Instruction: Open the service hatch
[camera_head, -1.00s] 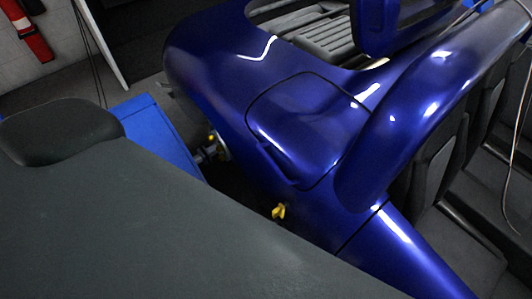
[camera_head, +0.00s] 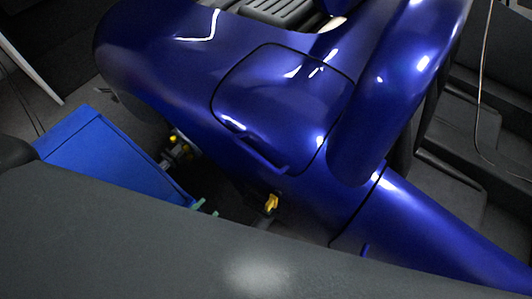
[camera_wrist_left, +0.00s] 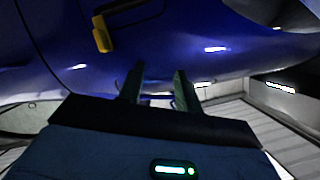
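The service hatch (camera_head: 285,95) looks like the rounded panel with a dark seam on the glossy blue body. It looks shut, with a raised blue bar (camera_head: 250,150) along its lower left edge. Below it a yellow piece (camera_head: 270,204) sticks out on a dark stem. The left wrist view shows a yellow piece (camera_wrist_left: 102,35) by a dark outline on blue; I cannot tell whether it is the same one. My left gripper (camera_head: 206,208) shows only its greenish fingertips, left of the yellow piece and apart from it. In the wrist view its fingers (camera_wrist_left: 158,88) are spread and empty.
A large dark grey shape covers the lower part of the head view. Dark seats (camera_head: 470,160) lie to the right.

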